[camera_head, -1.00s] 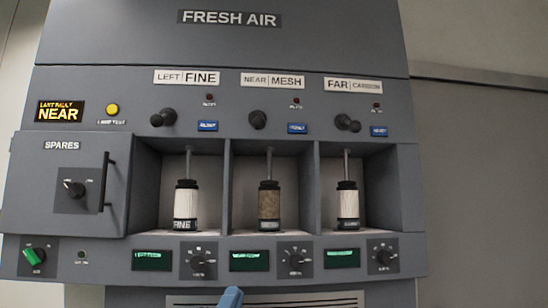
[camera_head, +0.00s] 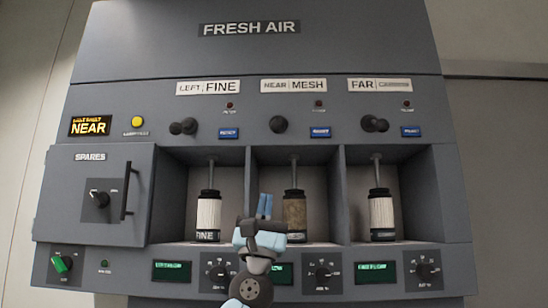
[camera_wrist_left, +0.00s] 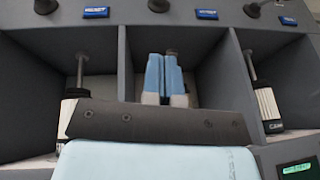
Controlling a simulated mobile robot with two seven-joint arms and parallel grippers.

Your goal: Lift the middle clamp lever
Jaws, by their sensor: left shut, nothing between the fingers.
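The middle clamp lever (camera_head: 279,124) is a dark round knob under the NEAR MESH label; it also shows at the top edge of the left wrist view (camera_wrist_left: 158,5). Below it, in the middle bay, a brown mesh cartridge (camera_head: 295,212) stands upright under a thin rod. My left gripper (camera_head: 265,205) is in front of the middle bay, below the lever and apart from it. Its blue fingers are together and empty, and they point upward in the left wrist view (camera_wrist_left: 165,78). They hide most of the mesh cartridge there. My right gripper is not in view.
Similar levers stand at left (camera_head: 183,126) and right (camera_head: 374,123). White cartridges fill the left bay (camera_head: 208,213) and right bay (camera_head: 381,213). Grey dividers separate the bays. The spares door (camera_head: 95,215) with its handle is at left. Blue buttons sit below the levers.

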